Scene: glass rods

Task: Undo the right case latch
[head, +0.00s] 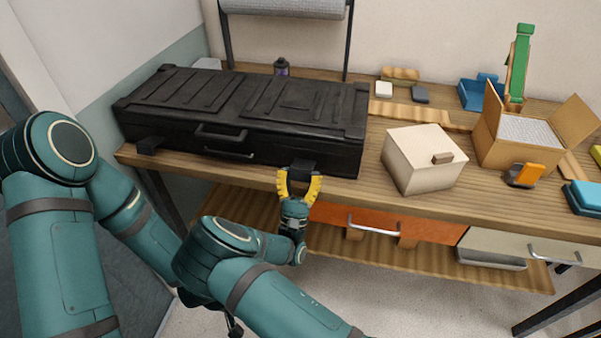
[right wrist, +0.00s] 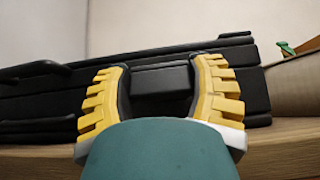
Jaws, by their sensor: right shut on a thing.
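A long black hard case (head: 245,110) lies shut on the wooden workbench, with a carry handle on its front. The right case latch (head: 303,168) is a dark block at the right part of the case front. My right gripper (head: 300,184) has its yellow ribbed fingers on both sides of this latch, shut on it. In the right wrist view the latch (right wrist: 160,82) sits between the two fingers (right wrist: 160,95). The left case latch (head: 149,146) juts out at the front left.
A cream box (head: 415,165) stands right of the case. Farther right are an open cardboard box (head: 520,130), an orange and black item (head: 525,174) and blue trays (head: 478,94). An orange drawer (head: 400,224) is under the bench top. A paper roll (head: 285,8) hangs behind the case.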

